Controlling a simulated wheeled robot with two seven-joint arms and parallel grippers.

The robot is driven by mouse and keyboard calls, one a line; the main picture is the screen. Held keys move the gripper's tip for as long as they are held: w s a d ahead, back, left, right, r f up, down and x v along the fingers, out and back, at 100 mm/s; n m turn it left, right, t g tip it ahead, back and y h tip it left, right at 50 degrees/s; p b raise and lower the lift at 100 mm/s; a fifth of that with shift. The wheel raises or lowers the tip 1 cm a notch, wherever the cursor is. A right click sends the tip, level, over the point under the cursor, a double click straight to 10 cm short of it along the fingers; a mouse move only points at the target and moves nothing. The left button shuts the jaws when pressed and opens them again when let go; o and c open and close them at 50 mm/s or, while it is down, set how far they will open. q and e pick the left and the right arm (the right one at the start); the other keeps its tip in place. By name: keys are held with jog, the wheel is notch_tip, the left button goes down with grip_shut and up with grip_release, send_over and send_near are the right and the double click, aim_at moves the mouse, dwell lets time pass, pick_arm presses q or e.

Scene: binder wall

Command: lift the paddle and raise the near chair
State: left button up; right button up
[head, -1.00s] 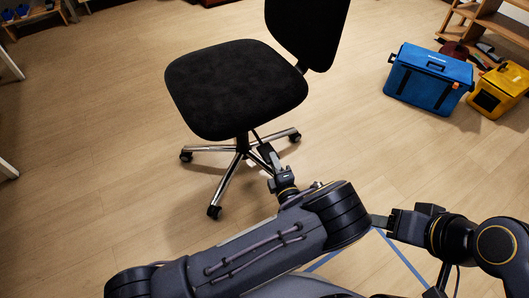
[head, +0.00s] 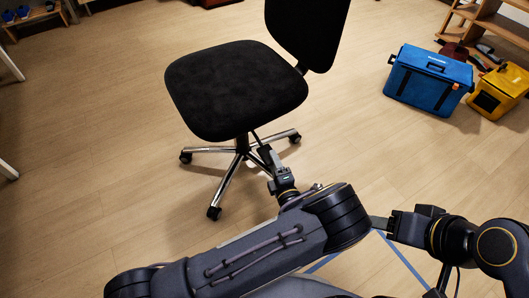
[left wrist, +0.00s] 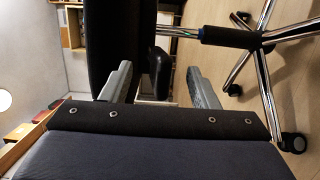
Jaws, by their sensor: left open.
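The near chair (head: 235,88) is a black office chair with a padded seat, a backrest and a chrome star base on castors. My left gripper (head: 265,153) is low at the right side of the seat, near the chair's column. In the left wrist view my open left gripper (left wrist: 159,72) has a finger on each side of the small black paddle (left wrist: 158,65), with gaps on both sides. The seat's edge (left wrist: 122,40) is left of the paddle there.
A blue case (head: 430,80) and a yellow case (head: 500,92) stand on the floor at the right, by a wooden shelf (head: 492,25). Blue tape (head: 402,258) marks the floor at the lower right. The wooden floor left of the chair is clear.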

pick_arm(q)
jog(key=p+v, duration=0.1)
jog(key=v, duration=0.8)
pick_arm(e)
jog(key=shift+r, duration=0.55)
pick_arm(q)
jog(key=shift+s, duration=0.15)
